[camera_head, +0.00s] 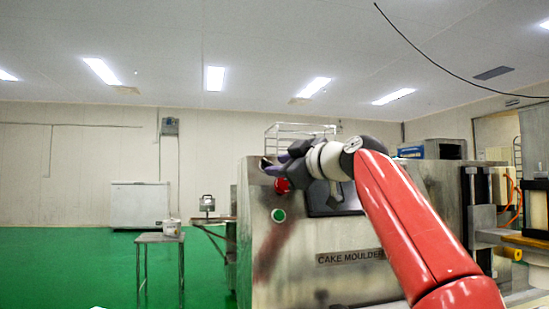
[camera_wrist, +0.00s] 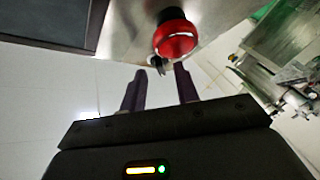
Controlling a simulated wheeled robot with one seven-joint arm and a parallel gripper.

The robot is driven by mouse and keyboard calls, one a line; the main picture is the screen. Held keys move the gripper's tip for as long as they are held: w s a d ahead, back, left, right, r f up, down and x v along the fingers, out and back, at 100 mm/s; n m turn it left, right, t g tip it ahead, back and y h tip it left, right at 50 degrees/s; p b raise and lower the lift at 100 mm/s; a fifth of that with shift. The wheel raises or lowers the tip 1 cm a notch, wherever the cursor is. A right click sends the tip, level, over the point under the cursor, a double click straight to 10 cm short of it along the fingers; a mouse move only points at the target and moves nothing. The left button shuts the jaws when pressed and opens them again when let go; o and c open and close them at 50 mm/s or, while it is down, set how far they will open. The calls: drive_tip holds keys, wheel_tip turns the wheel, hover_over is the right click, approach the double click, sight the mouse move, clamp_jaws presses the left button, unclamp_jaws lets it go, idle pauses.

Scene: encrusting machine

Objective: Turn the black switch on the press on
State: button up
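The press is a steel machine (camera_head: 330,277) marked "CAKE MOULDER". On its front are a red knob (camera_head: 282,186) and a green button (camera_head: 278,215). The red knob (camera_wrist: 176,40) is large in the wrist view. A small dark part with a pale edge (camera_wrist: 158,65), probably the black switch, shows beside the knob, between my fingertips. My gripper (camera_head: 266,164) is at the top left of the press front, just above the red knob. In the wrist view my gripper (camera_wrist: 160,68) has its two dark fingers apart. I cannot tell whether either finger touches the small part or which way it is turned.
A dark screen (camera_head: 333,198) is on the press front, right of the knob and close to my wrist. A wire rack (camera_head: 300,130) shows behind the press. A small table (camera_head: 160,238) stands to the left on open green floor. A white chest (camera_head: 140,204) is by the wall.

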drive_tip(key=shift+x, duration=1.05)
drive_tip(key=shift+c, duration=0.3)
clamp_jaws()
